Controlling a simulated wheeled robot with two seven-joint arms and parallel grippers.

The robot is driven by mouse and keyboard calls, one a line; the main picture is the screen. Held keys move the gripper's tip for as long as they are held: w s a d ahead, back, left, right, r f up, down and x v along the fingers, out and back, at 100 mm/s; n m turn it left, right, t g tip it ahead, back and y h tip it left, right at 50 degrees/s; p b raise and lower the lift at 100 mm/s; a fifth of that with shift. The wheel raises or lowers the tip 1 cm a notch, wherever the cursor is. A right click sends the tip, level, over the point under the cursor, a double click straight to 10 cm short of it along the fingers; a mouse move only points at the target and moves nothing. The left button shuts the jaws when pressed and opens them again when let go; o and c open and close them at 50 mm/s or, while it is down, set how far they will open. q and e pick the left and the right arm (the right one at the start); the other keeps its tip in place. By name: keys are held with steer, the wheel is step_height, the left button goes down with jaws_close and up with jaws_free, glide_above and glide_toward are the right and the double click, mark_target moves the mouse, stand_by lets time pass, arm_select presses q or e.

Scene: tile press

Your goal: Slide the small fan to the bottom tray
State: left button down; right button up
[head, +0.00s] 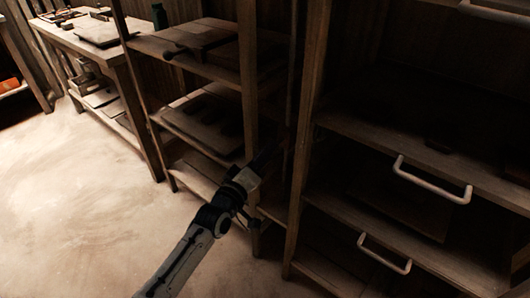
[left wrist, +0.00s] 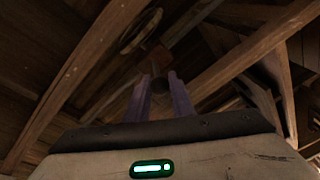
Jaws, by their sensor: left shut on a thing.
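My left gripper (head: 262,160) reaches up from the bottom of the head view to the front post of the middle shelf rack. In the left wrist view its two fingers (left wrist: 161,98) are close together, with a small dark thing (left wrist: 160,86) between their tips. It is too dim to tell whether this is the small fan, and I cannot make out the fan elsewhere. In the right-hand rack, a lower level has a pale handle (head: 384,253) and the level above has another (head: 431,181). I cannot tell which level is the bottom tray. My right gripper is not in view.
The middle rack (head: 249,80) has boards on its upper shelves (head: 205,118). A wooden workbench (head: 112,52) with flat items stands at the far left. The pale floor (head: 75,215) is clear. Posts (head: 305,130) stand close to my gripper.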

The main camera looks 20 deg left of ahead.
arm_select(q)
steer(key=c, duration=1.7)
jaws_free()
steer(key=shift+f, duration=0.5)
steer(key=shift+o, duration=0.8)
steer(key=shift+r, duration=0.2)
steer(key=s+a+p, duration=0.1)
steer(key=s, duration=0.9)
steer(key=shift+a+p, duration=0.3)
steer(key=shift+p, duration=0.1)
steer(key=shift+s, duration=0.15)
